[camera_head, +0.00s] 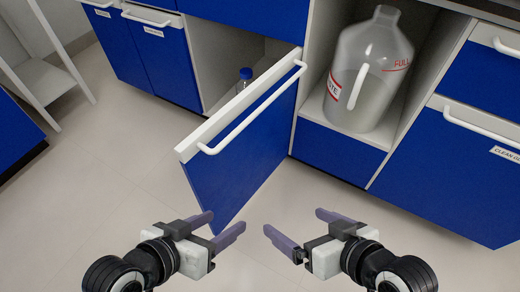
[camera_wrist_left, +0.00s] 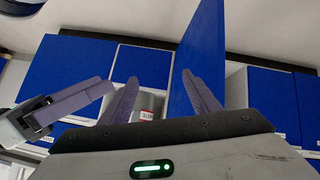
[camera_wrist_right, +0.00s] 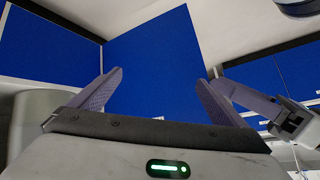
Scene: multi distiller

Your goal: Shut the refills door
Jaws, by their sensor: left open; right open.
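The refills door is a blue panel (camera_head: 242,150) with a white top edge and a long white bar handle (camera_head: 255,110). It stands wide open, swung out from the cabinet toward me, hinged on its right side. It also shows in the left wrist view (camera_wrist_left: 200,50) and in the right wrist view (camera_wrist_right: 155,65). My left gripper (camera_head: 225,227) is open and empty, just below and in front of the door's near lower corner. My right gripper (camera_head: 293,223) is open and empty, to the right of the door. Neither visibly touches the door.
A large clear jug (camera_head: 368,75) stands in an open bay right of the door. Blue cabinets with white handles (camera_head: 480,128) flank both sides. A white shelf frame (camera_head: 45,75) stands far left. The floor (camera_head: 110,165) is clear.

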